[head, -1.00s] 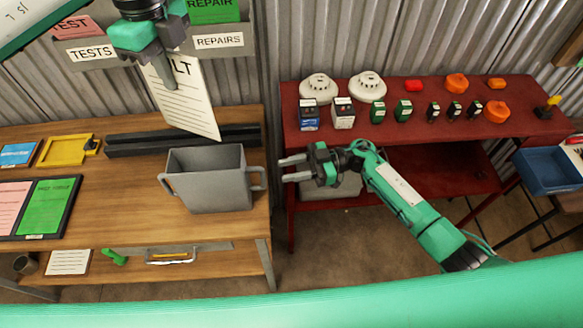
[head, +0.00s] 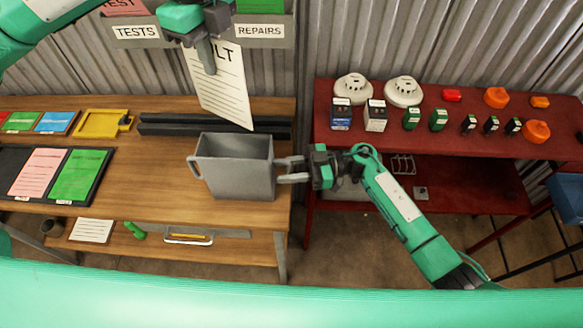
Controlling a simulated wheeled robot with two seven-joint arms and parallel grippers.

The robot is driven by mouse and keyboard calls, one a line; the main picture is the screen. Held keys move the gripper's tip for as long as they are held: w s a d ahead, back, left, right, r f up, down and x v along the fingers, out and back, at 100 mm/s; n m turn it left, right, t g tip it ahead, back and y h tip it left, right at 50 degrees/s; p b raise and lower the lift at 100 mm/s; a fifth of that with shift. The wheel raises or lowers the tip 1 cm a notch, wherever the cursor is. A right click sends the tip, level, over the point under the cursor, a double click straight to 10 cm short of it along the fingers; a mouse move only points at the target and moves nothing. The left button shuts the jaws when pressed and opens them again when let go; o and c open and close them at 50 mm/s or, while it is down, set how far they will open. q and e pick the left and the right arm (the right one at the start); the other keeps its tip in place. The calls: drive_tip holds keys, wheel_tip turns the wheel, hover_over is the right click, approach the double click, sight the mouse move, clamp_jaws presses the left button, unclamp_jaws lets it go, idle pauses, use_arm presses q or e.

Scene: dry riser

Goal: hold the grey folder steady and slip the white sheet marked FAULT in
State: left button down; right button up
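The grey folder (head: 243,180), an open-topped box shape with a handle on each side, stands upright near the wooden table's right end. My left gripper (head: 207,66) is shut on the top of the white sheet (head: 224,95), which hangs slightly tilted above and behind the folder. Only "LT" of its heading shows; the gripper covers the rest. My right gripper (head: 292,170) is at the folder's right handle, with its two fingers still apart, one above the other. Whether they touch the handle I cannot tell.
A dark bar (head: 190,124) lies behind the folder. A red table (head: 440,140) with detectors and small boxes stands right. Bare wood (head: 150,185) lies left of the folder.

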clamp_jaws()
